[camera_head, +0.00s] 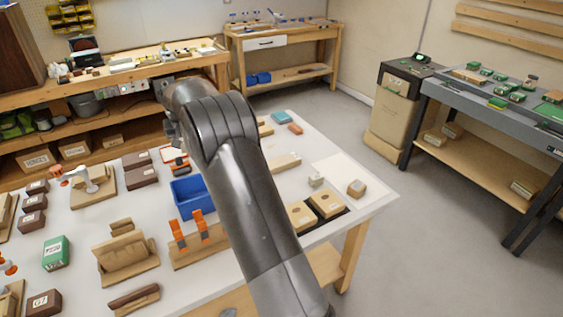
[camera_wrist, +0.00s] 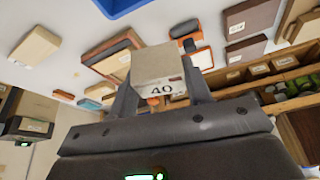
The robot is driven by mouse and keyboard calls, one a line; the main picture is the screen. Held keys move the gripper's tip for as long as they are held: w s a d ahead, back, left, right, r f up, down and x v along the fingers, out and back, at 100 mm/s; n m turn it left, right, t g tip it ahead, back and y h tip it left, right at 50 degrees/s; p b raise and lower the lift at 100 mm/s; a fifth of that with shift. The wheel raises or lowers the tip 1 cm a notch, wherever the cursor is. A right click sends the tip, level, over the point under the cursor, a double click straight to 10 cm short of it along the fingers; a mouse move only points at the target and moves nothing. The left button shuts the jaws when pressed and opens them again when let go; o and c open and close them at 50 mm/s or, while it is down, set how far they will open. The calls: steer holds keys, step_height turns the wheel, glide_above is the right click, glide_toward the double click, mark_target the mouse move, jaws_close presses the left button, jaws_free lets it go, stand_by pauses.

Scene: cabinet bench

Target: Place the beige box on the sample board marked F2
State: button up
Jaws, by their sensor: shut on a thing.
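My gripper (camera_wrist: 160,80) is shut on a beige box (camera_wrist: 157,62) with a face marked 40, held between the two fingers in the wrist view. In the head view my arm hides the gripper and the held box. Several brown boards or blocks lie on the white table; one dark block (camera_head: 43,302) at the lower left seems to read G7. In the wrist view, brown boards (camera_wrist: 252,18) with small pale labels appear beyond the held box. I cannot read an F2 mark on any of them.
A blue bin (camera_head: 192,196) and a wooden stand with orange clips (camera_head: 201,225) are left of my arm. A green box (camera_head: 56,252) stands farther left. A small tan block (camera_head: 356,187) sits on a white sheet at the right, near the table edge.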

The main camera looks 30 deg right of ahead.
steer(key=s+d+m, duration=0.1)
steer(key=s+d, duration=0.3)
steer(key=d, duration=0.8)
steer(key=s+d+h, duration=0.1)
steer(key=s+d, duration=0.3)
steer(key=d, duration=0.8)
steer(key=s+d+m, duration=0.1)
steer(key=s+d, duration=0.3)
steer(key=d, duration=0.8)
glide_toward(281, 163)
steer(key=w+a, duration=0.2)
steer(key=w, duration=0.1)
steer(key=w+a, duration=0.1)
steer(key=shift+w+f, duration=0.15)
steer(key=shift+f, duration=0.2)
steer(key=shift+w+a+f, duration=0.25)
steer(key=shift+w+f, duration=0.1)
steer(key=shift+f, duration=1.95)
steer(key=shift+f, duration=0.1)
steer(key=o, duration=1)
